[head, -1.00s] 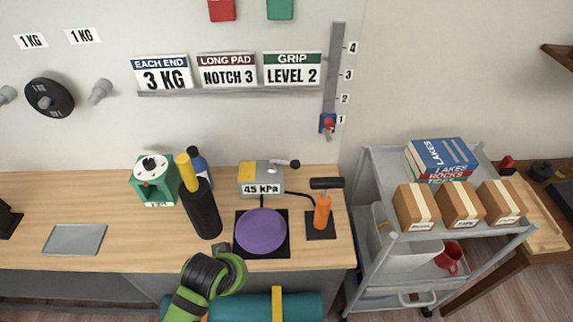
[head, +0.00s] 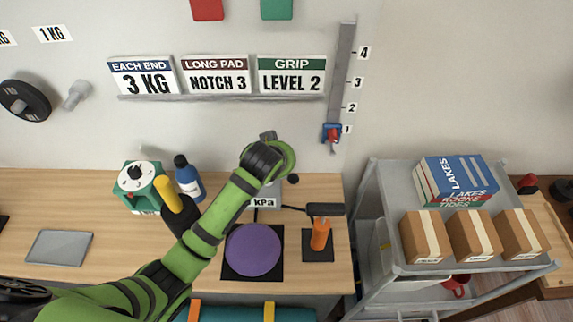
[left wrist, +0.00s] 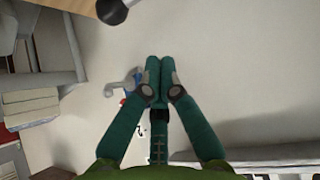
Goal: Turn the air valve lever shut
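The air valve unit, a grey box with a kPa readout (head: 264,202), stands at the back of the bench. My left arm hides most of it in the head view. The black knob of its lever (head: 293,179) shows just right of my wrist. A dark round knob (left wrist: 112,9) at the top edge of the left wrist view looks like the same lever end. My left gripper (left wrist: 160,66) has its teal fingertips together with nothing visible between them, apart from the knob. The head view hides its fingers behind the wrist. My right gripper is in neither view.
A purple round pad (head: 253,249) and an orange-handled pump (head: 320,234) stand right of my arm. A blue bottle (head: 188,178) and green dial device (head: 139,184) stand left. A trolley (head: 386,252) with boxes stands right. The wall holds a notch slider (head: 332,132).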

